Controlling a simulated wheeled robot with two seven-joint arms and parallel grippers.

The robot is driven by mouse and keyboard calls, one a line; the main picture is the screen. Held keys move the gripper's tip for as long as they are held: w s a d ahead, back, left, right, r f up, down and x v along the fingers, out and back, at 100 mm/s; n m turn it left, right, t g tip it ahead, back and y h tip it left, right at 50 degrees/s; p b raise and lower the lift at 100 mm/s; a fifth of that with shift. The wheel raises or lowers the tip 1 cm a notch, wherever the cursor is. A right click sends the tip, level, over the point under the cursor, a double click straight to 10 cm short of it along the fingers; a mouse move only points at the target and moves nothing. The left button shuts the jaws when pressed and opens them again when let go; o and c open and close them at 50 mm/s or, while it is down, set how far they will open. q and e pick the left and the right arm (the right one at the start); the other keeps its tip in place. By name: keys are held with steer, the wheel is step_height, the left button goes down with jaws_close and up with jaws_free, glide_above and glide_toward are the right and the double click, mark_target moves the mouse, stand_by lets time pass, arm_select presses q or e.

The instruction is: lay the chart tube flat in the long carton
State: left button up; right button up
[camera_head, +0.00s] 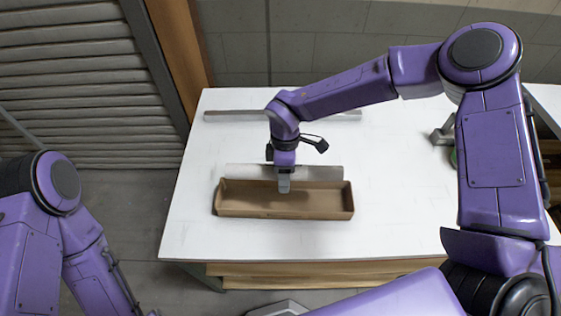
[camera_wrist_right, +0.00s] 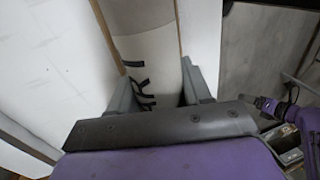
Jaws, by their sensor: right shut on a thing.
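The chart tube (camera_head: 315,172) is a pale grey-white cylinder lying level, left to right, in the head view. My right gripper (camera_head: 284,187) points down and is shut on it near its middle. The long carton (camera_head: 330,211) is a brown open box on the white table; the tube shows along its back edge and seems held above it. In the right wrist view the tube (camera_wrist_right: 145,45), with black markings, runs between the fingers (camera_wrist_right: 158,92), and brown edges show along both its sides. My left arm enters at the lower left; its gripper is not clearly seen.
The white table (camera_head: 405,190) is clear around the carton. A long grey bar (camera_head: 235,116) lies near the table's back edge. A grey metal object (camera_head: 443,132) stands at the right, partly hidden by my right arm. A slatted shutter (camera_head: 80,90) is at the left.

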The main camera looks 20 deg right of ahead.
steer(key=shift+s+f, duration=0.2)
steer(key=shift+s, duration=0.2)
steer(key=shift+s+f+b, duration=0.2)
steer(key=shift+f+b, duration=0.05)
steer(key=shift+b, duration=0.25)
step_height(320, 180, down, 6)
steer(key=b, duration=0.4)
steer(key=shift+w+r, duration=0.1)
steer(key=shift+w+f+b, duration=0.1)
steer(key=shift+f+b, duration=0.55)
steer(key=shift+f, duration=0.15)
arm_select(q)
step_height(320, 180, down, 6)
steer(key=shift+s, duration=0.3)
arm_select(e)
steer(key=shift+r, duration=0.1)
